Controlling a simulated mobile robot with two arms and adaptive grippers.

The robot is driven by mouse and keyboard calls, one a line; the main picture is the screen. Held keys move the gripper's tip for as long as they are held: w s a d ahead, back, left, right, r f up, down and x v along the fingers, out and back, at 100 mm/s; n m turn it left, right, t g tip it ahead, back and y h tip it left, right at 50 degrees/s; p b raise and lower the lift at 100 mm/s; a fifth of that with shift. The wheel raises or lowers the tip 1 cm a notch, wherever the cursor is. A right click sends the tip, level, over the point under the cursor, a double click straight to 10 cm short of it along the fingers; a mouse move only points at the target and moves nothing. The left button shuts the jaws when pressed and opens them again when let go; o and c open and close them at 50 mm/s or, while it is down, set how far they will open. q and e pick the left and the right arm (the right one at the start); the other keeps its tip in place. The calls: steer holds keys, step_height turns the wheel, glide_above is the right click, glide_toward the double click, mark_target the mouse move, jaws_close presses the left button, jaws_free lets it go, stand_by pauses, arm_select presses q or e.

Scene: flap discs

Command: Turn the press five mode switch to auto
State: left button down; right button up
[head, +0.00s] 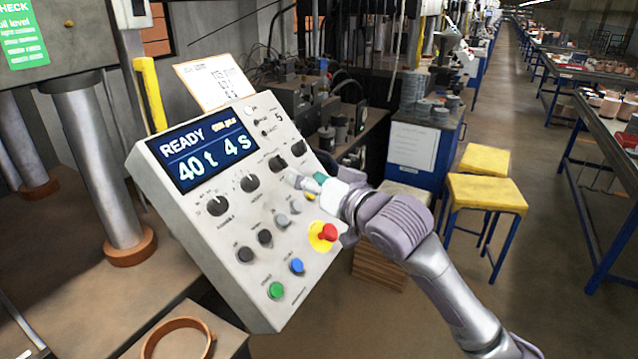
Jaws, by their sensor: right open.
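The press control panel (240,215) is a tilted light-grey box, with a 5 printed near its top right corner. Its display (203,155) reads READY, 40 t, 4 s. A row of black rotary knobs runs below the display: a left knob (217,206), a second knob (250,183), a third knob (278,163) and a right knob (298,148). The labels are too small to tell which is the mode switch. My right gripper (298,184) is open at the panel's right side, just below the third and right knobs. Contact cannot be told. My left gripper is out of view.
A red emergency button (327,233) on yellow sits just below my right gripper. Yellow stools (487,192) and a blue cabinet (425,150) stand behind; the aisle is clear.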

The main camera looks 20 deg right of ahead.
steer(key=shift+v, duration=1.6)
steer(key=s+a+f+n+g+h, duration=0.1)
steer(key=s+f+g, duration=0.3)
steer(key=f, duration=0.7)
steer(key=s+f+g+h, duration=0.2)
steer(key=s+f, duration=0.4)
steer(key=f, duration=0.5)
steer(key=s+f+n+g+h, duration=0.1)
steer(key=s+f+g, duration=0.2)
steer(key=s+f, duration=0.55)
steer(key=s+f+n+g, duration=0.2)
steer(key=s+f+g, duration=0.25)
steer(key=s, duration=0.75)
steer(key=s+f+b+x, duration=0.1)
steer(key=s+x, duration=0.2)
steer(key=x, duration=0.9)
steer(key=s+d+x, duration=0.1)
steer(key=s+x, duration=0.2)
steer(key=x, duration=1)
steer(key=s+d+f+g+b, duration=0.1)
steer(key=s+d+f, duration=0.1)
steer(key=s+f, duration=1.5)
step_height(320, 180, down, 3)
steer(key=shift+g+b, duration=0.35)
steer(key=shift+b, duration=0.05)
